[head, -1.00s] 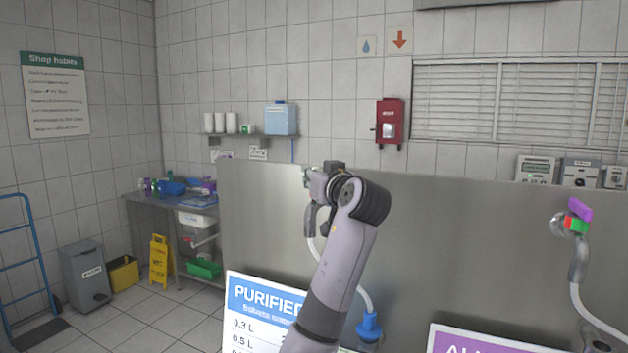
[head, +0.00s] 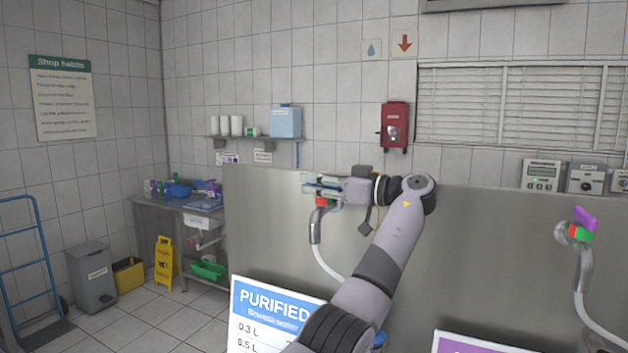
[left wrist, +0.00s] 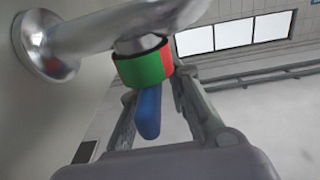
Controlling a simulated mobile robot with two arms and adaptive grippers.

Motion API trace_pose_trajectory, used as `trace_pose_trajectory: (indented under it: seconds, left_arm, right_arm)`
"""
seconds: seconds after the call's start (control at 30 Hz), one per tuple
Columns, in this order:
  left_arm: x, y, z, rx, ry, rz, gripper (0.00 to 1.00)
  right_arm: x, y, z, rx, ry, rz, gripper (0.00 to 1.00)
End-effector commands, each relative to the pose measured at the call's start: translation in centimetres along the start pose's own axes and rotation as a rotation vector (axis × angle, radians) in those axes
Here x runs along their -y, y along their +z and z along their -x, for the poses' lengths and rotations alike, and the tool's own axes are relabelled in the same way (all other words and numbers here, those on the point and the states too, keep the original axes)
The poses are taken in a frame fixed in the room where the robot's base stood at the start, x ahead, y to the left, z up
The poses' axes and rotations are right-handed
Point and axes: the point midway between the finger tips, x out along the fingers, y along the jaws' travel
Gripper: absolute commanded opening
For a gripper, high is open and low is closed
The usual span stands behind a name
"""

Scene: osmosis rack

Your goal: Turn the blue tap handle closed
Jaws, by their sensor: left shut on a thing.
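The blue tap handle (left wrist: 149,112) shows in the left wrist view, below a collar that is green and red (left wrist: 143,68) on a chrome tap (left wrist: 90,38). My left gripper (left wrist: 145,85) has one finger on each side of the handle and collar and is shut on the handle. In the head view my left gripper (head: 318,187) is at the tap on the steel panel (head: 260,220); the red part of the collar (head: 321,201) shows just below it. The blue handle itself is hidden there. My right gripper is in neither view.
A second tap with a purple handle (head: 585,217) stands at the right of the panel, with a white hose below. A PURIFIED sign (head: 262,310) hangs low in front. A shelf (head: 250,138) and a red wall box (head: 395,125) are behind.

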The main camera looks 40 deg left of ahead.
Motion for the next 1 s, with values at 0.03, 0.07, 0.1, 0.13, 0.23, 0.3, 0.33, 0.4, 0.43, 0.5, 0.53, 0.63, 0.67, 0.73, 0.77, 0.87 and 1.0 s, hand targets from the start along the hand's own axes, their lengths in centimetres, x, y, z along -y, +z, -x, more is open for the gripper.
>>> trace_pose_trajectory:
  seconds: [0.03,0.07,0.1,0.13,0.23,0.3,0.33,0.4,0.43,0.5,0.53,0.63,0.67,0.73,0.77,0.87,1.0]
  left_arm:
    - [-0.09,-0.48,0.12,-0.005,-0.004,0.004,0.0]
    - [-0.07,-0.48,0.11,-0.005,-0.01,0.005,0.0]
    - [-0.05,-0.46,0.1,-0.005,-0.017,0.006,0.0]
    - [-0.03,-0.46,0.1,-0.005,-0.022,0.006,0.0]
    - [-0.02,-0.42,0.09,-0.006,-0.031,0.005,0.0]
    - [0.0,-0.43,0.08,-0.006,-0.034,0.006,0.0]
    - [0.01,-0.43,0.08,-0.006,-0.035,0.007,0.0]
    - [0.01,-0.43,0.08,-0.006,-0.036,0.007,0.0]
    - [0.02,-0.44,0.08,-0.006,-0.036,0.007,0.0]
    - [0.02,-0.44,0.07,-0.006,-0.036,0.008,0.0]
    - [0.02,-0.45,0.07,-0.006,-0.036,0.008,0.0]
    - [0.02,-0.46,0.07,-0.007,-0.035,0.008,0.0]
    - [0.03,-0.47,0.07,-0.007,-0.035,0.008,0.17]
    - [0.04,-0.44,0.06,-0.006,-0.036,0.007,0.22]
    - [0.05,-0.41,0.05,-0.005,-0.037,0.007,0.24]
    - [0.05,-0.3,0.03,-0.004,-0.038,0.005,0.3]
    - [0.05,-0.21,0.01,-0.002,-0.039,0.003,0.31]
  right_arm:
    - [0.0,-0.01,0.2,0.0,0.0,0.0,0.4]
    - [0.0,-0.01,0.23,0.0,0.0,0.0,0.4]
    - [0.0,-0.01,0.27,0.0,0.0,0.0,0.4]
    - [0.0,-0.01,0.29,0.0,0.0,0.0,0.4]
    - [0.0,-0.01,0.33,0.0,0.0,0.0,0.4]
    - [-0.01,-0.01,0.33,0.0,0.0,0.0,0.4]
    - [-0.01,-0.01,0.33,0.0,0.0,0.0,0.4]
    - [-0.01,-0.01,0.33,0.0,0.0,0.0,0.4]
    - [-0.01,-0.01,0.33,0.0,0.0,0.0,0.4]
    - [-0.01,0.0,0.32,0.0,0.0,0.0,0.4]
    - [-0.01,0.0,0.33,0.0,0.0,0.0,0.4]
    - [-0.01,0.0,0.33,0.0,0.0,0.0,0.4]
    - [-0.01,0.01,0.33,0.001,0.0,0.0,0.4]
    - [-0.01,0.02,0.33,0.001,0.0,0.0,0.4]
    - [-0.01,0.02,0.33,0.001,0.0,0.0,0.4]
    - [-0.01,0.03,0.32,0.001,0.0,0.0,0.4]
    - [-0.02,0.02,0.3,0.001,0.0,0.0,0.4]
